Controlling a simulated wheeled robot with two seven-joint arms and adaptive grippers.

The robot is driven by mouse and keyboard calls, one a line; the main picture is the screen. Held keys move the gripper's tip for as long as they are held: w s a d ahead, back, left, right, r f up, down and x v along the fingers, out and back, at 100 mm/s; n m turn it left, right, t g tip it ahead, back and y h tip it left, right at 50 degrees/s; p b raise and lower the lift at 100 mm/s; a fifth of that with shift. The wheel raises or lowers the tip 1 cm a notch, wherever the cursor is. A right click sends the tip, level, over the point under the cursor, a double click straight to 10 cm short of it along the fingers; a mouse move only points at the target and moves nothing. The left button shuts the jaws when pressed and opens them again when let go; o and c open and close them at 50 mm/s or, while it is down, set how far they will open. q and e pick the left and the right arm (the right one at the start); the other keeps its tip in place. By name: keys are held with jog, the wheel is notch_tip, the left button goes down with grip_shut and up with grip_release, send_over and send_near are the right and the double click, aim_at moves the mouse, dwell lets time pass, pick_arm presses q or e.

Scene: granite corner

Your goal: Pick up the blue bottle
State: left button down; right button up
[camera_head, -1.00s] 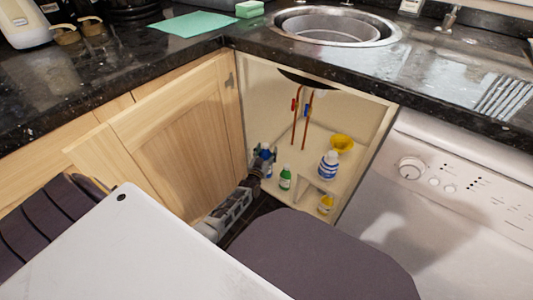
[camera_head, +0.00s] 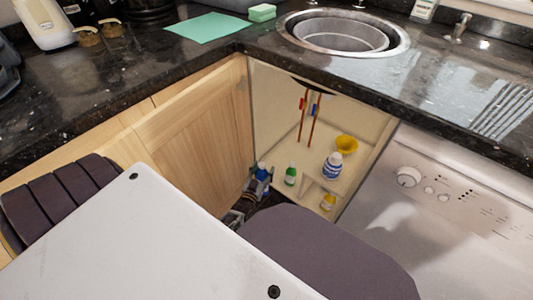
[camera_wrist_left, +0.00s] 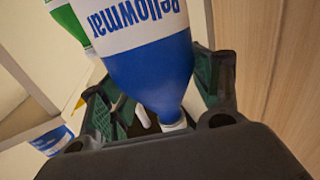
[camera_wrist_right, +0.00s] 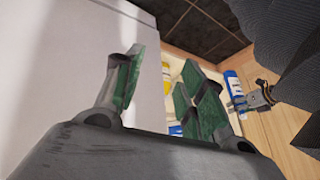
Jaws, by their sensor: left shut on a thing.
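The blue bottle (camera_head: 262,170) is at the left side of the open cabinet, beside the door, in the head view. My left gripper (camera_head: 257,184) is shut on it. In the left wrist view the bottle (camera_wrist_left: 150,70) sits between the dark green fingers, with its white label at the top and its narrow white end toward the palm. The right wrist view shows the bottle (camera_wrist_right: 233,84) at my left gripper. My right gripper (camera_wrist_right: 160,90) is open and empty, and is not visible in the head view.
A green bottle (camera_head: 291,175), a white-and-blue bottle (camera_head: 332,165), a yellow bottle (camera_head: 327,202) and a yellow funnel (camera_head: 346,144) are in the cabinet. Red pipes (camera_head: 310,120) hang behind. The open door (camera_head: 195,130) is close on the left; a white appliance (camera_head: 440,200) is right.

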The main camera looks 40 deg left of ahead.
aim_at(261, 174)
pick_arm(q)
jog(key=shift+p+v, duration=0.4)
jog(key=shift+v, duration=1.45)
pick_arm(e)
jog(key=shift+d+r+g, duration=0.15)
jog(key=shift+r, duration=0.45)
jog(key=shift+d+r+g, duration=0.15)
jog(key=shift+r, duration=0.45)
pick_arm(q)
jog(key=shift+r, duration=0.1)
